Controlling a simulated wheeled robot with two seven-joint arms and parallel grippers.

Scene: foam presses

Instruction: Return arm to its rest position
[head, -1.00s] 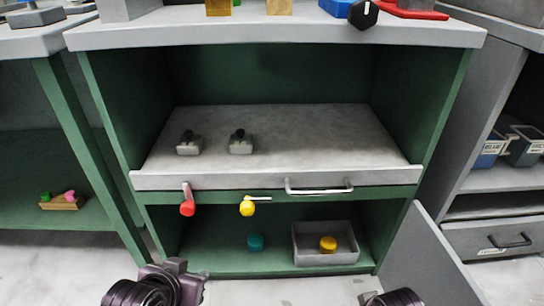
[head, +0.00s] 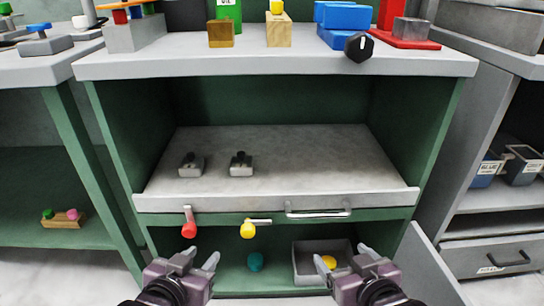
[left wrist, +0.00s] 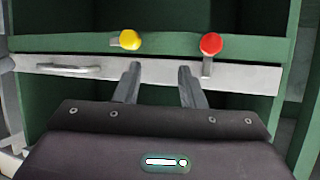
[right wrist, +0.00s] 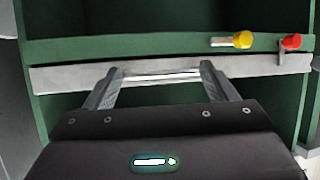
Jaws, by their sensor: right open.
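My left gripper (head: 202,257) is in front of the workstation at the lower left of the head view. Its fingers stand apart with nothing between them, as the left wrist view (left wrist: 159,72) also shows. My right gripper (head: 344,258) is at the lower right of the head view, in front of the grey bin. It is open and empty; in the right wrist view its fingertips (right wrist: 160,72) appear in front of the drawer handle. Both grippers point toward the cabinet front and seem apart from it, though the exact gap cannot be told.
The grey drawer shelf (head: 290,182) carries two small clamps. An open door (head: 428,268) stands right.

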